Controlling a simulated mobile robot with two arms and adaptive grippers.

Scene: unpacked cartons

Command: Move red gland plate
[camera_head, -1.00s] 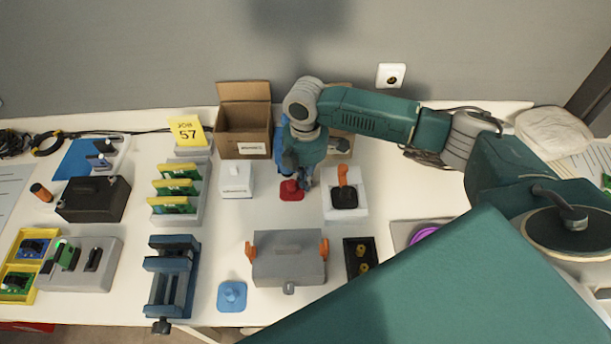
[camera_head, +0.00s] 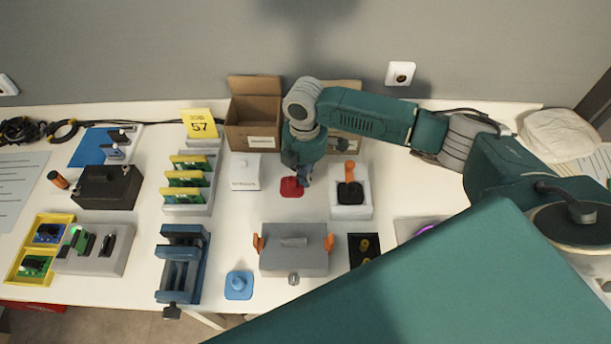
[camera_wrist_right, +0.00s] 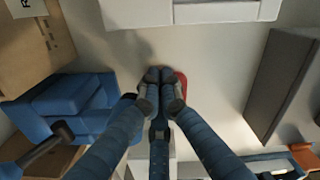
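The red gland plate (camera_head: 290,188) is a small red rounded plate between a white lidded box (camera_head: 245,172) and a white tray (camera_head: 362,211) with an orange-handled black part (camera_head: 350,192). My right gripper (camera_head: 303,181) reaches down over the plate, its fingers drawn together. In the right wrist view the fingertips (camera_wrist_right: 163,78) are close together, with the red plate (camera_wrist_right: 182,80) showing just behind them; they appear shut on it. Its middle is hidden by the fingers. I cannot tell how far it is above the table. My left gripper is out of view.
A grey box with orange latches (camera_head: 293,262) and a blue plate with a knob (camera_head: 239,285) stand in front. A blue vise (camera_head: 181,265) and a rack of green boards (camera_head: 187,200) are left. An open carton (camera_head: 252,125) stands behind. Table between plate and grey box is clear.

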